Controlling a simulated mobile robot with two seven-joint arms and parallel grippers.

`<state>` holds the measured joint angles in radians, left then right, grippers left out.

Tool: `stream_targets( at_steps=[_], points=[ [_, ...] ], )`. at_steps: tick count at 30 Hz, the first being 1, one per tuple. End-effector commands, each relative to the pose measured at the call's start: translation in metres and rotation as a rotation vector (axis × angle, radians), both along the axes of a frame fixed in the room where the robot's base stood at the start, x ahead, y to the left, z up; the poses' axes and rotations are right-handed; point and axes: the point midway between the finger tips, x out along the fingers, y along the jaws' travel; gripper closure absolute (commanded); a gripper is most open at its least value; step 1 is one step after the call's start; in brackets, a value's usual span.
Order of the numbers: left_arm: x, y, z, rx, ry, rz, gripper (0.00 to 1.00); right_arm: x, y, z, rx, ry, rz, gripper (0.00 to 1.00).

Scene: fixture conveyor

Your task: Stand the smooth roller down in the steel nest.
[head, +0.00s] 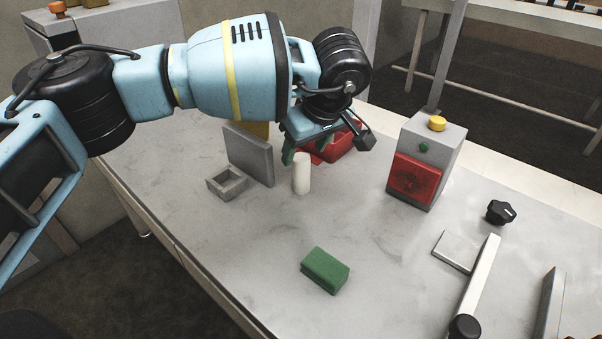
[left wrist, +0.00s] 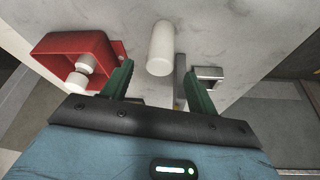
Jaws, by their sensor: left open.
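The smooth roller (head: 301,174) is a plain white cylinder standing upright on the grey table. It also shows in the left wrist view (left wrist: 161,48), ahead of the gap between the fingers. The steel nest (head: 227,183) is a small square grey holder with an open top, left of the roller. Part of it shows at the right in the left wrist view (left wrist: 209,74). My left gripper (head: 306,149) has green fingers, open and empty, just above and behind the roller. It also shows in the left wrist view (left wrist: 160,82). My right gripper is not in view.
A grey upright plate (head: 252,158) stands between nest and roller. A red bin (head: 343,145) is behind the roller; white stepped pieces (left wrist: 80,76) show at it. A green block (head: 325,270) lies in front. A button box (head: 430,150) stands right.

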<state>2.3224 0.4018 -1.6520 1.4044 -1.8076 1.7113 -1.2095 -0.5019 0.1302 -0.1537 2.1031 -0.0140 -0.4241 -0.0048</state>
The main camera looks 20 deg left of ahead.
Motion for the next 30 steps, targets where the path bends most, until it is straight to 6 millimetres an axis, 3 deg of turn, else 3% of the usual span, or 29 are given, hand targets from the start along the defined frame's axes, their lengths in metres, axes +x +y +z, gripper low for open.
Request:
stream_targets(
  at_steps=[12, 20, 30],
  points=[
    [0.011, 0.015, -0.046, -0.001, 0.002, 0.002, 0.41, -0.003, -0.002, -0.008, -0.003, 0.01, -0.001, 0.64],
    [0.011, 0.015, -0.047, -0.001, 0.001, 0.0, 0.42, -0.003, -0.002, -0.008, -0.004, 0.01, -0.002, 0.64],
    [0.011, 0.015, -0.047, -0.001, 0.0, 0.001, 0.87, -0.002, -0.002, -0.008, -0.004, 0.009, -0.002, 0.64]
  ],
)
